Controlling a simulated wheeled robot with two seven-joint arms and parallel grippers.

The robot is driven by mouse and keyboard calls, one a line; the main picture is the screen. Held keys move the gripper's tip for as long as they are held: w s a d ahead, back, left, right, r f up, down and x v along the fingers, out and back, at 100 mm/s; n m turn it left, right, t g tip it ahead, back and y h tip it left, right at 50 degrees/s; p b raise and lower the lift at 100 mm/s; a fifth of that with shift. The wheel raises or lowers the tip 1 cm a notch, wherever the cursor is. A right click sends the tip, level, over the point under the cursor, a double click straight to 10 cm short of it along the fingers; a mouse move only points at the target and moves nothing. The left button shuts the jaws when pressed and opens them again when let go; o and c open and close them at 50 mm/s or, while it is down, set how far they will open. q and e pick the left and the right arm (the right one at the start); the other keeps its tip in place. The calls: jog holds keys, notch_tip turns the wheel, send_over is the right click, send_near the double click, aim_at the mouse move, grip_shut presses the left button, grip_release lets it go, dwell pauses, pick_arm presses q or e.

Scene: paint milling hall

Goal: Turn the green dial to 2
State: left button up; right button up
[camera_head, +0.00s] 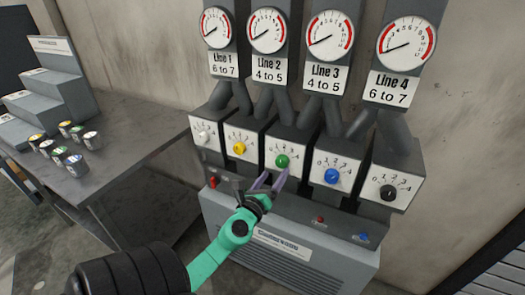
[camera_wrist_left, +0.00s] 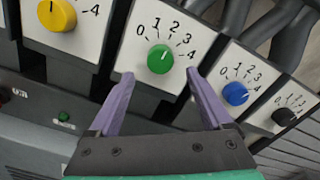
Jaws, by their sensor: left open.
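The green dial (camera_head: 282,161) is the middle knob of a row on a control unit, on a white plate marked 0 to 4. It also shows near the middle of the left wrist view (camera_wrist_left: 160,58). Its pale pointer mark is small; I cannot tell exactly which number it meets. My left gripper (camera_head: 269,181) is open and empty, just below and in front of the dial. In the left wrist view its two purple fingers (camera_wrist_left: 160,75) are spread to either side of the dial's lower part, apart from it. My right gripper is not in view.
White (camera_head: 203,138), yellow (camera_head: 239,148), blue (camera_head: 331,176) and black (camera_head: 388,193) dials flank the green one. Gauges stand above. A ledge with small red and blue knobs runs below. A table (camera_head: 130,125) with small paint pots stands at left.

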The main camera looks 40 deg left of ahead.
pick_arm(q)
jog(key=b+v, duration=0.4)
jog(key=v, duration=0.5)
jog(key=shift+s, duration=0.3)
jog(key=shift+d, duration=0.15)
jog(key=s+f+n+g+h+p, duration=0.1)
jog(key=s+f+n+g, duration=0.2)
jog(key=f, duration=0.8)
jog(key=a+f+n+g, duration=0.1)
jog(key=f+n+g, duration=0.2)
jog(key=f+n, duration=0.55)
jog(key=s+f+n+g+h+p, duration=0.1)
jog(key=s+f+n+g, duration=0.1)
jog(key=f, duration=1.1)
jog(key=s+d+f+n+g+h, duration=0.2)
jog(key=s+d+f+n+g, duration=0.2)
jog(key=s+f, duration=0.6)
jog(key=s+d+f+n+g+h, duration=0.1)
jog(key=s+d+f+n+g, duration=0.3)
jog(key=s+f, duration=0.6)
jog(key=shift+s+d+f+n+h+p, duration=0.45)
jog(key=shift+d+n, duration=0.35)
jog(key=shift+n, duration=0.35)
